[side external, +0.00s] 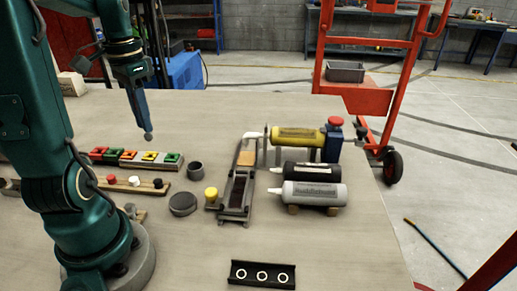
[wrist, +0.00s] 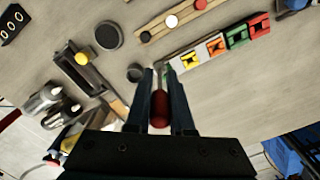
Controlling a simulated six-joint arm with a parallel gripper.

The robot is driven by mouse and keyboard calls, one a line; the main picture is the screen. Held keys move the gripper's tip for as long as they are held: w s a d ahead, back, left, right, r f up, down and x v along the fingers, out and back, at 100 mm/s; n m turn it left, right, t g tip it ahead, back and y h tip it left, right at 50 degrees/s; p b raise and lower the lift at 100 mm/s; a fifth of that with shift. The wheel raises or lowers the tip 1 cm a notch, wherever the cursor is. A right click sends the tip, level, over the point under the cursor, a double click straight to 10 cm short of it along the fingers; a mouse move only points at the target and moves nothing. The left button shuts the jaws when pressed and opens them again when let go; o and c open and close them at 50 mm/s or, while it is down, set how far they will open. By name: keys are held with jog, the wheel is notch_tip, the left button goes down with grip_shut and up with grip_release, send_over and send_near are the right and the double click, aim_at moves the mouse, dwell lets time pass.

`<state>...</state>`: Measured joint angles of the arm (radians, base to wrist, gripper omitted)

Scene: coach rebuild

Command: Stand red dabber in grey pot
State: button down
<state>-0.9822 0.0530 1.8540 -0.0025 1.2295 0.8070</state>
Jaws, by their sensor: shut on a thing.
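My gripper (side external: 147,128) hangs above the table, to the left of the grey pot, with its fingers pointing down. In the wrist view my gripper (wrist: 160,76) is shut on the red dabber (wrist: 159,108), whose red body lies between the two fingers. In the side view the fingers hide most of the dabber; a small grey rounded tip shows below them. The grey pot (side external: 195,170) is a small, dark, open cup standing on the table. It also shows in the wrist view (wrist: 136,73), just left of the fingertips and apart from them.
A row of coloured blocks (side external: 137,158) and a wooden strip with pegs (side external: 137,183) lie left of the pot. A grey round disc (side external: 183,204) and a yellow-topped piece (side external: 211,194) are nearer. The front table is mostly clear.

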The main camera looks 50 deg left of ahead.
jog(key=shift+n, duration=0.8)
jog(key=w+d+f, duration=0.1)
jog(key=w+f, duration=0.1)
jog(key=w+d+f, duration=0.2)
jog(key=w, duration=0.1)
jog(key=w+d+f, duration=0.1)
jog(key=w+f, duration=0.1)
jog(key=f, duration=0.1)
jog(key=shift+w+d, duration=0.15)
jog(key=shift+w, duration=0.1)
jog(key=shift+f, duration=2)
jog(key=shift+f, duration=0.1)
jog(key=c, duration=0.8)
grip_release()
